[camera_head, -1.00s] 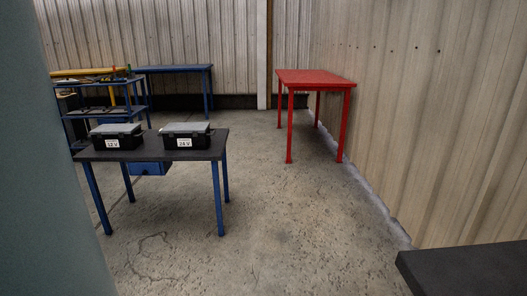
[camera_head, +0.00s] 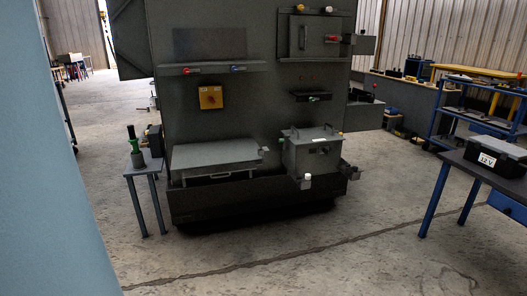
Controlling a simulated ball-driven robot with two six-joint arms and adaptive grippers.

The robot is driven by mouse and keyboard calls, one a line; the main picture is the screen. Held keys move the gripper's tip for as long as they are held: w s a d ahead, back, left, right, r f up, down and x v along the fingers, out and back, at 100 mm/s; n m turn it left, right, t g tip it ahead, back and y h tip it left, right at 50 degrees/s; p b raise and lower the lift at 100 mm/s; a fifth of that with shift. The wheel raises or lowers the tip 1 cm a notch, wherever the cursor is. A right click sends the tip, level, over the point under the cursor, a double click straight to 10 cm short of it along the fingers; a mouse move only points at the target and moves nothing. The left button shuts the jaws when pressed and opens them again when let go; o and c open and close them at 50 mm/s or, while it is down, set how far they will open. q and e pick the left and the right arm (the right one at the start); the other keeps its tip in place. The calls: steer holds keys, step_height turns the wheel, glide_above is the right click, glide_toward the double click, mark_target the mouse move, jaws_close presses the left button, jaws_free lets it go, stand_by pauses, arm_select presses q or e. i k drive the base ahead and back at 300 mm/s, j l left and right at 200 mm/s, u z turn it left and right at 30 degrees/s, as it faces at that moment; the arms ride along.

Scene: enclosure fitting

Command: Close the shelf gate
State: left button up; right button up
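A large dark grey enclosure panel (camera_head: 252,122) stands in the middle of the view. A narrow shelf (camera_head: 212,69) with a red and a blue knob runs across its upper left. A smaller dark shelf (camera_head: 311,95) with a green-marked part is at its right. A grey box with a handle (camera_head: 311,152) sits at the lower right on the enclosure's base ledge. I cannot tell which part is the shelf gate, or whether it is open or shut. Neither gripper is in view.
A small side table (camera_head: 144,168) with a green-handled tool stands left of the enclosure. At right are a dark table (camera_head: 487,173) with a 12 V case (camera_head: 497,157) and a blue shelf cart (camera_head: 473,112). The concrete floor in front is clear.

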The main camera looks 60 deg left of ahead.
mark_target(244, 166)
steer(key=u, duration=2.15)
